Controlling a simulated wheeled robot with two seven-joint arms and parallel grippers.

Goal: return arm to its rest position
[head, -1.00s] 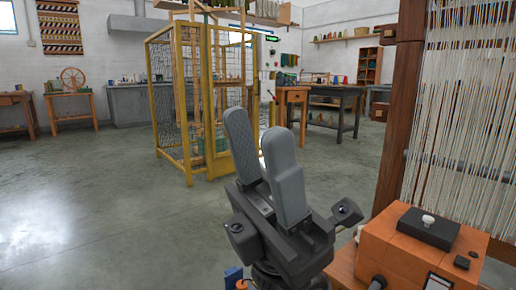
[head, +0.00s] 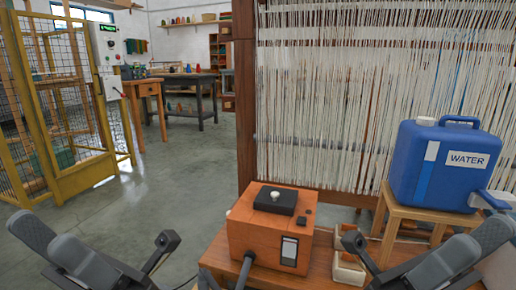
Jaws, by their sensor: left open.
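My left gripper (head: 42,233) is at the lower left of the head view. Its two grey fingers are apart, with nothing between them. It is well left of the orange box and touches nothing that I can see. My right gripper (head: 478,242) is at the lower right, in front of the stool with the blue water container. Its two fingers look apart and I see nothing held. Both arms are mostly cut off by the bottom edge.
An orange control box (head: 270,228) sits on a wooden bench, with a small open tray (head: 347,271) beside it. A blue water container (head: 440,165) stands on a wooden stool (head: 388,212). A loom (head: 246,120) rises behind. A yellow mesh cage (head: 90,178) is left; floor between is clear.

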